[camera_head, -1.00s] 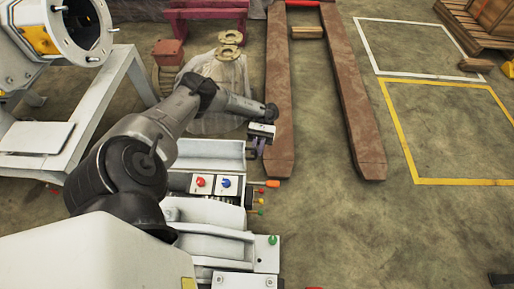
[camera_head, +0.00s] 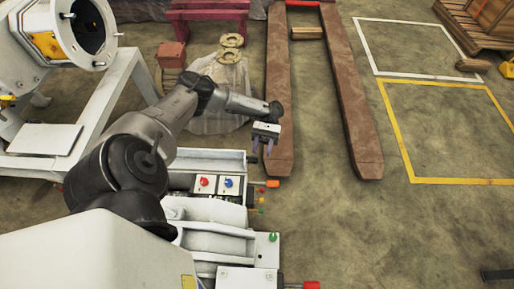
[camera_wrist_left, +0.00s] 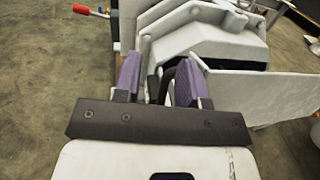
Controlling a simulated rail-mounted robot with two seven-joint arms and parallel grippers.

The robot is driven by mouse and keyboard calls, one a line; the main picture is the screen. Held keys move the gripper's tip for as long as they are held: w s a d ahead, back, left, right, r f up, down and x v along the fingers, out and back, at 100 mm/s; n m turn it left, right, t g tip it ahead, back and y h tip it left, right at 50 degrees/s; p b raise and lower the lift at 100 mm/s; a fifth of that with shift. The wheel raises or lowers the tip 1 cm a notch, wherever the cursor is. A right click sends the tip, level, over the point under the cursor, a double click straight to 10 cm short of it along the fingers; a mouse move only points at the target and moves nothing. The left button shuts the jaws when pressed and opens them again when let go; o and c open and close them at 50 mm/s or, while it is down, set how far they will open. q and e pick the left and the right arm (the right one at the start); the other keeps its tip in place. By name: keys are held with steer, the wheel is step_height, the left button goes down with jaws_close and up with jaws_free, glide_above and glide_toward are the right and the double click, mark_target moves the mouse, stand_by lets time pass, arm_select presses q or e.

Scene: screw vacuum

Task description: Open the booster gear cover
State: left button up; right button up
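In the head view a white machine (camera_head: 205,240) stands at bottom centre, with white panels and housings. I cannot tell for sure which panel is the booster gear cover. In the left wrist view, white angular housings (camera_wrist_left: 215,42) lie beyond the fingers. My left gripper (camera_head: 262,148) is beside the machine's upper right end in the head view, fingers pointing down. In the left wrist view the gripper's purple fingers (camera_wrist_left: 159,78) are apart. A dark curved bar (camera_wrist_left: 168,78) shows between them, and no grip on it is visible. My right gripper is out of view.
Red and blue knobs (camera_head: 216,182) sit on the machine. A white frame (camera_head: 110,95) stands at left. A covered bundle (camera_head: 218,95) and brown fork beams (camera_head: 350,110) lie beyond. The floor at right is mostly clear, with a yellow outline (camera_head: 460,181).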

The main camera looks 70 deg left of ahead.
arm_select(q)
steer(key=w+d+r+p, duration=0.4)
steer(key=d+r, duration=0.1)
steer(key=d, duration=0.3)
steer(key=shift+w+r, duration=0.25)
steer(key=shift+r, duration=0.05)
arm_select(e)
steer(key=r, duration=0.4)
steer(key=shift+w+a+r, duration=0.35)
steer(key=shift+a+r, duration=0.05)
arm_select(q)
steer(key=shift+s, duration=0.1)
steer(key=shift+c, duration=0.2)
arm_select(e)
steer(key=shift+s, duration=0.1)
